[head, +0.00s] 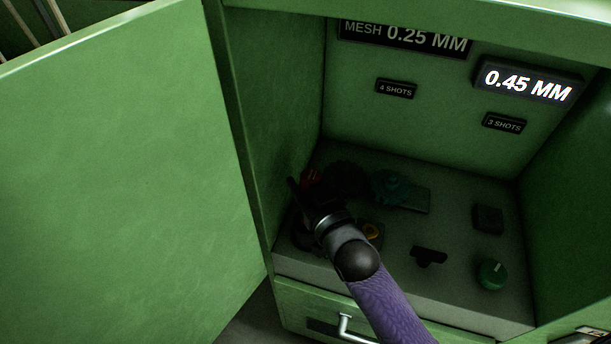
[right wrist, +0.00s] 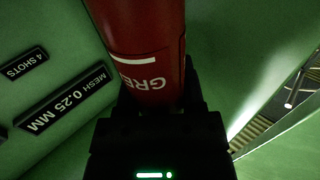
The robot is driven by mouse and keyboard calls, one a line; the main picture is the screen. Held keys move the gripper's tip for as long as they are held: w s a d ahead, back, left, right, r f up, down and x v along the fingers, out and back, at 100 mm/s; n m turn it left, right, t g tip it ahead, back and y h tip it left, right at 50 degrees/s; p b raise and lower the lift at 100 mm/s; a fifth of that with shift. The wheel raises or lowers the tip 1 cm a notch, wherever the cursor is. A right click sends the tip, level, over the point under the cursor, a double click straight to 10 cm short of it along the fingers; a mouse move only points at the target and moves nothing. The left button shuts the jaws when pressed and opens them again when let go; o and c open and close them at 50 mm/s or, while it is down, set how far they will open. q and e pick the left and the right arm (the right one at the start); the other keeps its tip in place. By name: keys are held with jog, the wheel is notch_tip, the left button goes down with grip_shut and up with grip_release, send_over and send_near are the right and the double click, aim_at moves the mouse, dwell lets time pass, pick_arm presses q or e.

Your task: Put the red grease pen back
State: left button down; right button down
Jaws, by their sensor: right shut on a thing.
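The red grease pen (right wrist: 145,45) fills the upper middle of the right wrist view, with white lettering that starts "GRE". My right gripper (right wrist: 158,115) is shut on it. In the head view my right arm reaches into the green cabinet, and the right gripper (head: 310,195) is low at its left side, dark and partly hidden by my own wrist. A small red patch of the pen (head: 311,176) shows just beyond the gripper. What lies directly under the gripper is hidden. My left gripper is in neither view.
The cabinet door (head: 120,170) stands open at left. On the cabinet floor are a teal part (head: 389,187), a black T-shaped part (head: 428,256), a green knob (head: 493,274) and a dark block (head: 488,219). Lit "0.45 MM" sign (head: 528,84) and other labels are on the back wall.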

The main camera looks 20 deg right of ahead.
jog(key=shift+f, duration=0.4)
jog(key=shift+c, duration=0.6)
grip_release()
jog(key=s+d+p, duration=0.1)
jog(key=s+d, duration=0.1)
jog(key=s, duration=0.7)
jog(key=shift+s+p, duration=0.4)
